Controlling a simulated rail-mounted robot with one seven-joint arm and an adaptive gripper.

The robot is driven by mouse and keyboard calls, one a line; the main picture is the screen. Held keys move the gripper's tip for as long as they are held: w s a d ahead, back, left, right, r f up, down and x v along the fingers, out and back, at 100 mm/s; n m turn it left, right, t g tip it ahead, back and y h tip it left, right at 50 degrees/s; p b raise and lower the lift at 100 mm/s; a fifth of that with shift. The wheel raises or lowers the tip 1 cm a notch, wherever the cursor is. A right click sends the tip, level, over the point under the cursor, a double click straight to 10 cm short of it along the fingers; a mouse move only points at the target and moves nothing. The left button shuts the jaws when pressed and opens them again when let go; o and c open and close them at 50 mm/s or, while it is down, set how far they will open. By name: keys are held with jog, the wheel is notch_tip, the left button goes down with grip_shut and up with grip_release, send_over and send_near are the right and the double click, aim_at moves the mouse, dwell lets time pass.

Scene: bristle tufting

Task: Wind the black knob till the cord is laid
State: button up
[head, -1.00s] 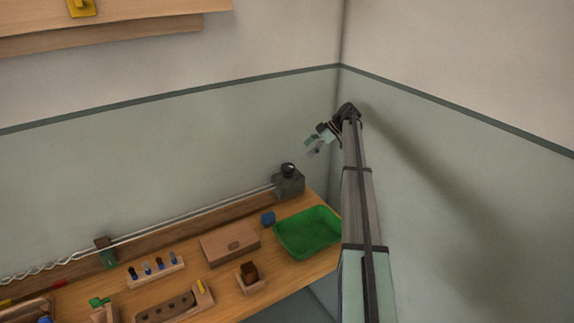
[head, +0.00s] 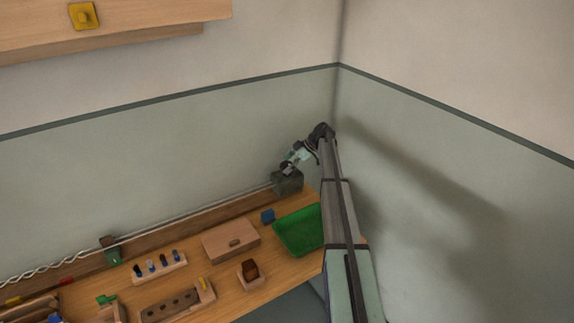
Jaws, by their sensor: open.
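The grey winder box (head: 288,184) stands at the far right end of the bench against the wall. Its black knob, on top, is now hidden behind my gripper. My gripper (head: 287,170) is open, with its fingers pointing down and left right at the top of the box. I cannot tell whether the fingers touch the knob. The pale cord (head: 190,215) runs from the box leftward along the back of the bench, past a green clamp-like piece (head: 112,256). It looks twisted or wavy at the far left (head: 35,275).
A green tray (head: 283,247) lies in front of the box, partly behind my arm. A small blue block (head: 267,215), a wooden box (head: 231,240), a peg rack (head: 158,267) and a brown block in a holder (head: 250,272) stand on the bench. A wooden cabinet hangs above left.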

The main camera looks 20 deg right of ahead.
jog(key=c, duration=1.1)
jog(key=shift+c, duration=0.2)
jog(key=shift+s+f+b, duration=0.1)
jog(key=shift+b, duration=0.3)
